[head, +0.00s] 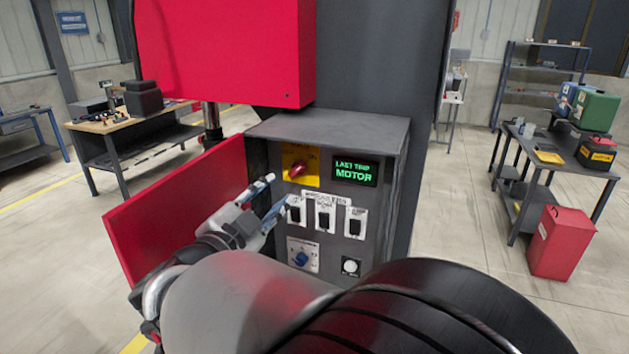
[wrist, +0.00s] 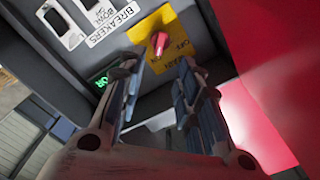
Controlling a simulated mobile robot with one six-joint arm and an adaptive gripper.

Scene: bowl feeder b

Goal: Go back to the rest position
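My gripper (head: 277,193) is in front of the left side of a grey control box (head: 390,135). In the wrist view my gripper (wrist: 157,78) has its two fingers apart with nothing between them. A red rotary switch (head: 298,169) on a yellow plate is on the panel; in the wrist view the red switch (wrist: 160,42) shows beyond the fingertips, and I see no contact. A green display (head: 355,171) reads "LAST TRIP MOTOR". Below it are three black breakers (head: 325,222), a blue knob (head: 301,258) and a white button (head: 350,267).
The box's red door (head: 175,212) stands open to the left, close to my gripper; a red panel (head: 225,50) overhangs above. A workbench (head: 140,125) stands at back left.

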